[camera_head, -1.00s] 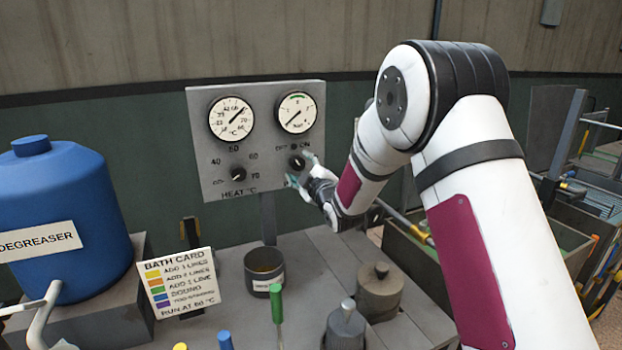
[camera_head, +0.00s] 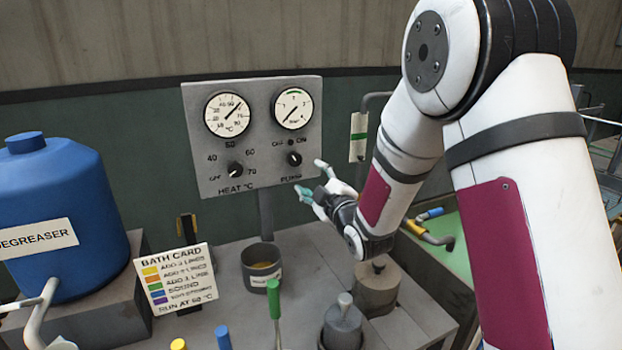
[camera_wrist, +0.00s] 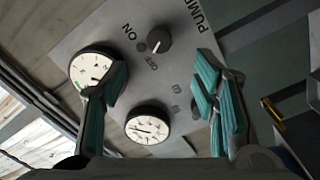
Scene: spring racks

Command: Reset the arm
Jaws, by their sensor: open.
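My gripper (camera_head: 312,179) is open and empty in front of the lower right of the grey control panel (camera_head: 205,130), clear of its knobs. The pump knob (camera_head: 294,159) is in plain view just above left of the fingers. In the wrist view the teal-padded fingers of my gripper (camera_wrist: 160,90) are spread apart, with the pump knob (camera_wrist: 158,40) beyond them and nothing between them. The heat knob (camera_head: 236,170) is on the panel's left half. My white arm with maroon patches fills the right of the head view.
A blue degreaser tank (camera_head: 65,220) stands at left. A bath card (camera_head: 176,279), a dark cup (camera_head: 262,266), a green-handled tool (camera_head: 274,300) and lidded pots (camera_head: 342,327) crowd the bench. A tagged pipe (camera_head: 362,112) runs right of the panel.

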